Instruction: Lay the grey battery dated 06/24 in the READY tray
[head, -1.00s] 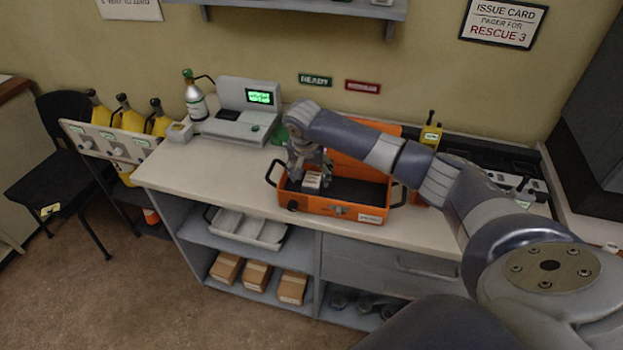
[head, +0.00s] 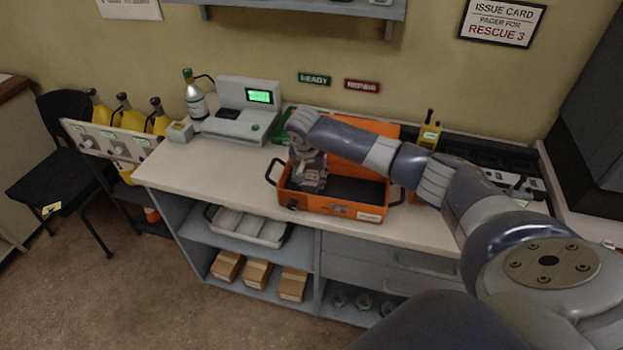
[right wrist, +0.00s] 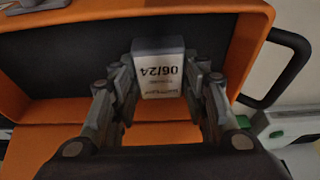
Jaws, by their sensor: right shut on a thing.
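The battery (right wrist: 160,70) sits in the open orange case (head: 345,211); in the right wrist view its pale label reads 06/24 upside down. My right gripper (right wrist: 160,82) is shut on it, with a finger on each side. In the head view the right gripper (head: 309,172) is down inside the left part of the case and mostly covers the battery. A green READY sign (head: 314,79) is on the wall. Below it a green tray edge (head: 283,126) shows, mostly hidden by my arm and the case lid. My left gripper is out of view.
A grey device with a green screen (head: 260,96) and a gas cylinder (head: 195,98) stand left of the case. A red sign (head: 362,86) is beside READY. A yellow handset (head: 430,132) stands at the right. The counter's left front (head: 205,165) is clear.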

